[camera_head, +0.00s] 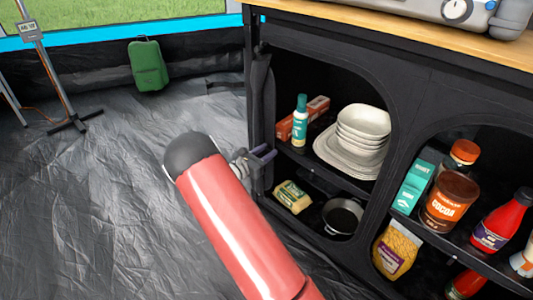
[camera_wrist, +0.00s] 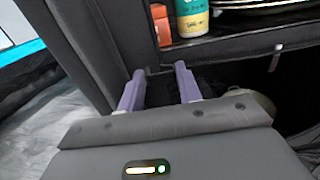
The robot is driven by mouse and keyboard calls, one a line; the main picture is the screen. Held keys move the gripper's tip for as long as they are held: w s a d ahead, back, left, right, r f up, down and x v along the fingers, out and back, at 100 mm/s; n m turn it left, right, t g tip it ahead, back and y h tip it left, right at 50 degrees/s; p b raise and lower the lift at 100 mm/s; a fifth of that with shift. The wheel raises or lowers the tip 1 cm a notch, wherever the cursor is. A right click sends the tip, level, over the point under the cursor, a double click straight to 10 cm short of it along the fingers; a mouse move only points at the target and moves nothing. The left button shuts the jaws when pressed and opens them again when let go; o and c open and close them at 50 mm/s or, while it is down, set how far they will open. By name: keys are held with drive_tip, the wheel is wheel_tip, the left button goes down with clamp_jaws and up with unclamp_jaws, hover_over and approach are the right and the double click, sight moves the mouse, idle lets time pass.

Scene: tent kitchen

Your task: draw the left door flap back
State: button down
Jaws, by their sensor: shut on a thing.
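The left door flap (camera_head: 261,95) is a dark, narrow, bunched strip of fabric hanging at the left edge of the cabinet's left opening. The opening beside it is uncovered. My gripper (camera_head: 264,156) is at the lower part of this strip, close to the cabinet's left front post. In the wrist view my gripper (camera_wrist: 160,75) has its two pale purple fingers a little apart, shut on the flap. The cloth between the fingers is dark and hard to make out there.
The left compartment holds a stack of white dishes (camera_head: 362,128), a teal-capped bottle (camera_head: 300,122), a yellow packet (camera_head: 292,196) and a pan (camera_head: 342,217). The right compartment holds a cocoa tin (camera_head: 449,200). A green bag (camera_head: 148,65) stands at the tent wall. The floor to the left is mostly clear.

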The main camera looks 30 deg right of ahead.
drive_tip(key=c, duration=1)
unclamp_jaws()
drive_tip(key=v, duration=0.7)
drive_tip(key=shift+s+a+p, duration=0.15)
drive_tip(key=shift+a+p, duration=0.15)
drive_tip(key=shift+a, duration=0.05)
drive_tip(key=s+d+r+m+g+y+p, duration=0.1)
drive_tip(key=s+r+m+g+y+p, duration=0.45)
drive_tip(key=s+r+m, duration=0.95)
drive_tip(key=s+a+r+m+t+y, duration=0.1)
drive_tip(key=s+a+r+m+y, duration=0.1)
drive_tip(key=s, duration=0.4)
drive_tip(key=s+a+r+m+t+y+p, duration=0.1)
drive_tip(key=s+a+r+m+t+y, duration=0.1)
drive_tip(key=s+a+r+y, duration=0.3)
drive_tip(key=s+a+r+m+t+y+p, duration=0.1)
drive_tip(key=s+a+r+m+t+y, duration=0.1)
drive_tip(key=s+r, duration=0.4)
drive_tip(key=s+a+m+y, duration=0.1)
drive_tip(key=s+a+y, duration=0.1)
drive_tip(key=shift+a, duration=0.3)
